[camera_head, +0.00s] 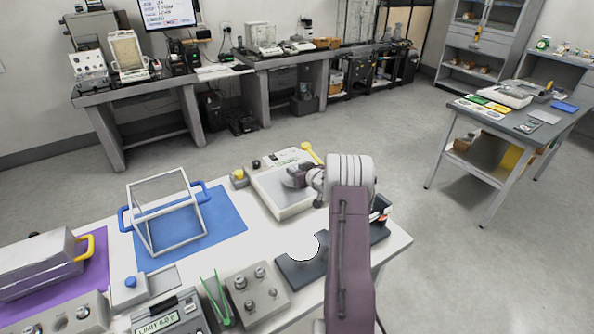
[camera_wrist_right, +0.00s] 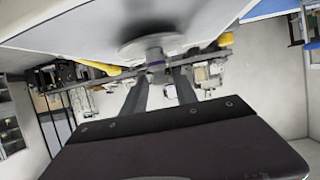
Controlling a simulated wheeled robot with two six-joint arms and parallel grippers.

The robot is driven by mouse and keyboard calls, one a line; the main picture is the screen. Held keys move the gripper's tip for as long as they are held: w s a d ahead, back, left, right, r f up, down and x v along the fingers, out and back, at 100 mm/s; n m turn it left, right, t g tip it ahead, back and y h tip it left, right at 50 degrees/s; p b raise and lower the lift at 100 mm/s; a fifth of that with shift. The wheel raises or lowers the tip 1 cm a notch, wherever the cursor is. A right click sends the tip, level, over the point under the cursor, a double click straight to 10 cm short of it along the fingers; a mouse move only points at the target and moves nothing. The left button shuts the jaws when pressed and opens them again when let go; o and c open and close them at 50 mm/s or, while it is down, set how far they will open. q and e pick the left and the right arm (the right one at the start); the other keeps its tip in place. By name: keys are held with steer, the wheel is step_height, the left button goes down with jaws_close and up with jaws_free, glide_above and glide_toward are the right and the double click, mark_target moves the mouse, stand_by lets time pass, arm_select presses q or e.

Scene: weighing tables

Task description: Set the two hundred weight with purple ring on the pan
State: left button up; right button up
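The weight with the purple ring (camera_wrist_right: 154,64) shows in the right wrist view between the two fingers of my right gripper (camera_wrist_right: 159,76). It is against or very close to the round grey pan (camera_wrist_right: 140,50). I cannot tell whether the fingers press on it. In the head view my right gripper (camera_head: 298,178) is over the white balance (camera_head: 268,190) and hides most of the pan and the weight. My left gripper is out of view.
Left of the balance are a blue mat (camera_head: 225,222) with a white open frame (camera_head: 165,225) and a grey block with several weights (camera_head: 257,290). Green tweezers (camera_head: 217,300) stand beside the block. A yellow-knobbed item (camera_head: 239,176) is at the table's back edge.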

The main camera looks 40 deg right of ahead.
steer(key=shift+s+r, duration=0.25)
steer(key=shift+r, duration=0.1)
steer(key=v, duration=1.1)
steer(key=shift+s, duration=0.25)
steer(key=shift+a+r, duration=0.1)
